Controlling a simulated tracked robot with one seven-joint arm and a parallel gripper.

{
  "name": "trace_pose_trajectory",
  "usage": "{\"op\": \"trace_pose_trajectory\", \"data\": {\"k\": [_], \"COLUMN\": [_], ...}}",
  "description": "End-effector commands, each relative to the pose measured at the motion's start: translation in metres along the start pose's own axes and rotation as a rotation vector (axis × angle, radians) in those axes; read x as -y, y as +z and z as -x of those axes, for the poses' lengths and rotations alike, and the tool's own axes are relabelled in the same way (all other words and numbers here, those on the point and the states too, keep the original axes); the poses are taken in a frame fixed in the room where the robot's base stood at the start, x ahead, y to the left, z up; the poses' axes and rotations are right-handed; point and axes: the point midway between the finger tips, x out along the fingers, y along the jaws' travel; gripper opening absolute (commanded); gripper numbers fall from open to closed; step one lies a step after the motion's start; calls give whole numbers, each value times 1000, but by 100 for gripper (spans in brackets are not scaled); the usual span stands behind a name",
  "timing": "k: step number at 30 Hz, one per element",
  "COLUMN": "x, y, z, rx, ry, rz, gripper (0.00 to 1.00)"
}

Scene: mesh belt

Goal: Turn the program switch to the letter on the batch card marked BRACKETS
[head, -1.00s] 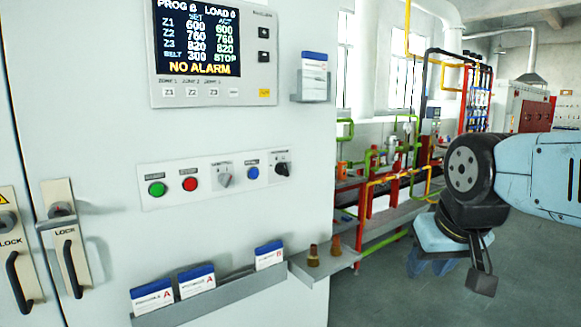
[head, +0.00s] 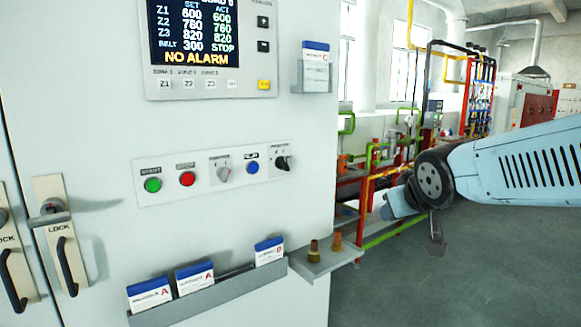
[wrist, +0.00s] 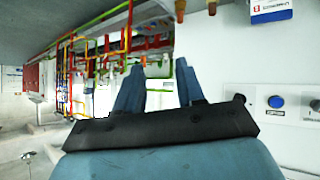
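On the cabinet's switch panel sits a black rotary switch (head: 283,163) at the right end. It seems to be the program switch, but its lettering is too small to read. A grey rotary switch (head: 223,173) sits further left. Batch cards with blue tops stand in a rack: two marked A (head: 150,294) (head: 195,277) and one marked B (head: 268,251). My gripper (wrist: 160,88) is open and empty, right of the cabinet, apart from the panel.
The panel also has a green button (head: 152,185), a red button (head: 187,179) and a blue button (head: 252,167). The grey card rack (head: 215,296) and a small shelf (head: 325,262) with two brownish fittings jut out below. Coloured pipes (head: 385,178) stand behind my arm.

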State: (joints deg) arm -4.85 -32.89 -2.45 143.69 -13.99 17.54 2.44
Motion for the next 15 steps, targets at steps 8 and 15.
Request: {"op": "trace_pose_trajectory", "data": {"k": [8,15], "x": [31,83], "y": [-69,-105], "z": [-46,-57], "rx": [-348,-622], "ry": [-88,-244], "rz": [186,310], "gripper": [38,38]}}
